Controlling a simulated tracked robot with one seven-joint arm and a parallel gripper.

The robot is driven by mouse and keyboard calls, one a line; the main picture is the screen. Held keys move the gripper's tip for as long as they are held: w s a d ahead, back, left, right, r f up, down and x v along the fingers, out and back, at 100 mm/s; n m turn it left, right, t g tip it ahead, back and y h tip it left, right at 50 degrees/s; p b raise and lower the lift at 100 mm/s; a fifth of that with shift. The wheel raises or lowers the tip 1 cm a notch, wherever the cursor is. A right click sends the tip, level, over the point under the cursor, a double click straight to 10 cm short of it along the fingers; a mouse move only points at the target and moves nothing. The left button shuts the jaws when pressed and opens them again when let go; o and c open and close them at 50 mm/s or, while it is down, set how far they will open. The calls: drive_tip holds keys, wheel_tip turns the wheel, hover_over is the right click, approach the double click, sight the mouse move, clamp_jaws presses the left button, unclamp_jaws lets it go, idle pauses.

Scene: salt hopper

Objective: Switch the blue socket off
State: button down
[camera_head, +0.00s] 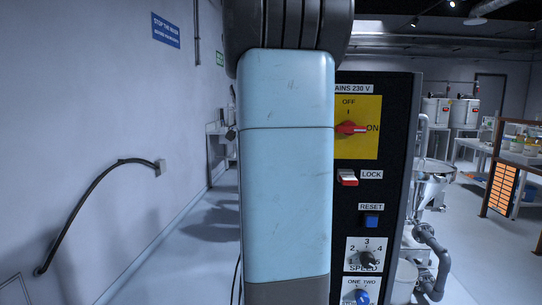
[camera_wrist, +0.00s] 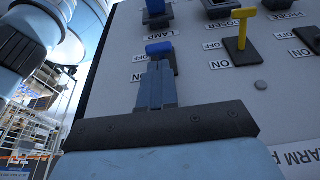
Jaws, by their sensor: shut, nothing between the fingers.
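In the wrist view, a grey panel (camera_wrist: 189,83) carries a row of levers. A blue lever (camera_wrist: 158,48) stands under the LAMP label, with OFF and ON labels beside it. A further blue part (camera_wrist: 155,9) shows above LAMP at the top edge. My gripper (camera_wrist: 157,66) is shut and empty. Its fingertips are just below the blue lever and partly cover its base; I cannot tell whether they touch it. Which label the lever stands at is not clear. In the head view my own arm hides the gripper and this panel.
To the right of the blue lever are a yellow lever (camera_wrist: 245,25) and a dark switch (camera_wrist: 312,38). In the head view, a black control panel (camera_head: 399,150) with a red mains switch (camera_head: 350,128), a lock, a reset button and knobs stands beside my arm.

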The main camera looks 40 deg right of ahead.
drive_tip(key=shift+w+a+f, duration=0.15)
drive_tip(key=shift+w+f, duration=0.05)
drive_tip(key=shift+f, duration=0.15)
drive_tip(key=shift+a, duration=0.2)
drive_tip(key=shift+d, duration=0.15)
